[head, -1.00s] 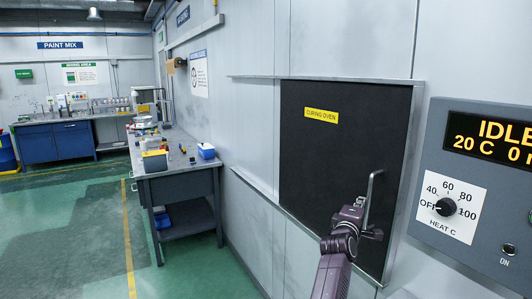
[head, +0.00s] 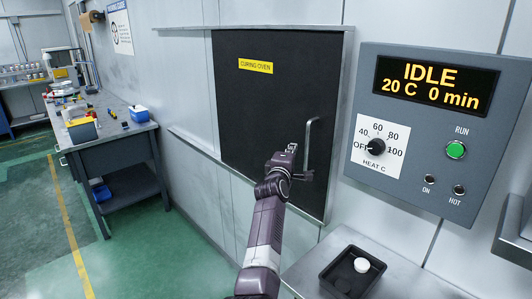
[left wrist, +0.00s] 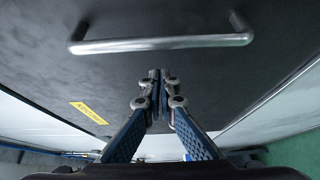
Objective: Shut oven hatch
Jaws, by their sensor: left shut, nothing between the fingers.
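The oven hatch (head: 265,100) is a dark panel with a yellow "CURING OVEN" label, flat in the wall between rails, its right edge along the frame's right side. I see no gap there. Its metal bar handle (head: 309,140) is near the right edge; it also shows in the left wrist view (left wrist: 160,43). My right gripper is not in view.
A grey control panel (head: 412,165) reading "IDLE 20 C 0 min" is on the wall to the right. A black tray (head: 330,281) with a white round piece sits on a ledge below. A workbench (head: 112,137) with tools stands left. The green floor between is clear.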

